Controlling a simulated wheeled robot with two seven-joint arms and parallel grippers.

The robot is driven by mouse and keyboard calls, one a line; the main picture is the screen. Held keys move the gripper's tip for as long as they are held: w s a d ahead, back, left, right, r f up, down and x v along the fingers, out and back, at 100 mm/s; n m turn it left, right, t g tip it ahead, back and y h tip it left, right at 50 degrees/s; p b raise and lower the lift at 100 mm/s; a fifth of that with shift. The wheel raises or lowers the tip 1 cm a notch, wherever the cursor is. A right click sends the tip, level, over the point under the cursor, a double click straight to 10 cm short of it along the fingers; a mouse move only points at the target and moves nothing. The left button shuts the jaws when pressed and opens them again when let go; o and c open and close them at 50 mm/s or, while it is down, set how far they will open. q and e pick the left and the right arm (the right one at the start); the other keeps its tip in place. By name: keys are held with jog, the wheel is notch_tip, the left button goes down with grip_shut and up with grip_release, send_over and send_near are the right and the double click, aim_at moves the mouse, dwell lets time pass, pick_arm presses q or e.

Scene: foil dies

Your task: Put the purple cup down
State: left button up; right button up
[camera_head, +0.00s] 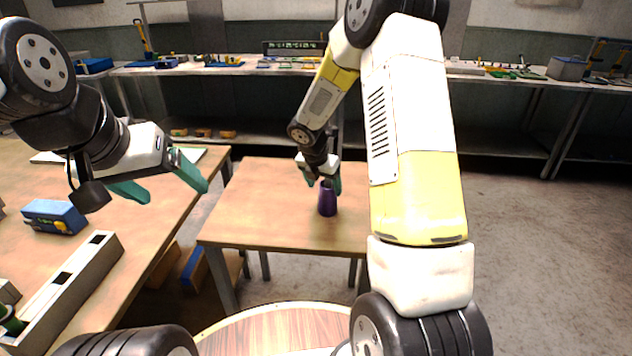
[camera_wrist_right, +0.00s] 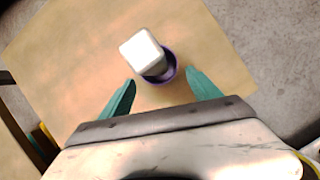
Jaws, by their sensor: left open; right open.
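The purple cup (camera_head: 327,200) stands upright on the small wooden table (camera_head: 262,200) in the head view. In the right wrist view the cup (camera_wrist_right: 171,71) shows as a purple rim, with a white block-shaped thing (camera_wrist_right: 142,51) over or in its mouth; I cannot tell which. My right gripper (camera_head: 322,182) is open just above and behind the cup, its teal fingers apart. In the right wrist view the right gripper's fingertips (camera_wrist_right: 160,78) lie on either side of the cup, with gaps. My left gripper (camera_head: 172,190) is open and empty, far to the left of the cup.
A larger wooden table (camera_head: 150,225) at the left holds a blue box (camera_head: 54,216) and a long grey slotted holder (camera_head: 70,285). A round wooden top (camera_head: 285,325) is near me. The small table is otherwise clear. A cluttered workbench (camera_head: 240,68) runs along the back.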

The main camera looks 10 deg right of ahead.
jog(key=s+r+m, duration=0.4)
jog(key=s+r, duration=0.1)
jog(key=r, duration=0.3)
jog(key=s+r+m, duration=0.4)
jog(key=r, duration=0.4)
jog(key=s+a+r+m+t+y, duration=0.1)
jog(key=s+r+m, duration=0.3)
jog(key=s+m, duration=0.6)
jog(key=s+a+r+m+t+y, duration=0.1)
jog(key=s+r+m+y, duration=0.3)
jog(key=s+m, duration=0.5)
jog(key=s, duration=0.2)
jog(key=shift+s+a+r+m+t, duration=0.3)
jog(key=shift+s+a+r+m, duration=0.05)
jog(key=shift+a+m, duration=0.05)
